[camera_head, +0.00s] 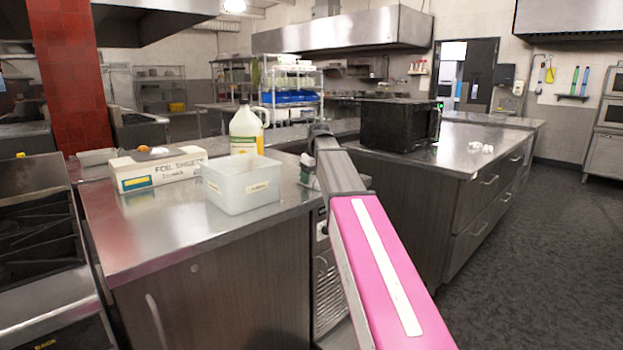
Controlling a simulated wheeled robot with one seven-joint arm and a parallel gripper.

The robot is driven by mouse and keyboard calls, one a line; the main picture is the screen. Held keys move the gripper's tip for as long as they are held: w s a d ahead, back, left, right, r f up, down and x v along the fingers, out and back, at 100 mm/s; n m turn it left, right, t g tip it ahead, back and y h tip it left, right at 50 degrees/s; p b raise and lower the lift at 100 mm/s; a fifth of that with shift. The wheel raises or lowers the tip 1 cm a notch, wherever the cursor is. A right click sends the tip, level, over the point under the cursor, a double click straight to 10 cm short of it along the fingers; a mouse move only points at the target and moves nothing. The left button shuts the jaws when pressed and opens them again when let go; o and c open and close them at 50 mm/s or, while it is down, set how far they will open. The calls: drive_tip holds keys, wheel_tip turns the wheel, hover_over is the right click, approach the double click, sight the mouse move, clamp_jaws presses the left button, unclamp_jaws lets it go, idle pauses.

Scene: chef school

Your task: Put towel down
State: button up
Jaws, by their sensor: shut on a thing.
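My arm rises from the lower right to a dark joint over the right end of the steel counter (150,233). The rest of the arm beyond that joint is hidden behind it, and I cannot make out my gripper or its fingers. No towel can be made out in this view. A small pale and dark shape (308,172) shows just left of the arm at the counter's right end; I cannot tell what it is.
A stove (38,225) stands left; a black microwave (398,124) sits on the right counter (455,153). Floor is open at right.

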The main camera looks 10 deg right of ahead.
drive_tip(key=shift+f, duration=0.2)
drive_tip(key=o, duration=1.2)
drive_tip(key=v, duration=1.2)
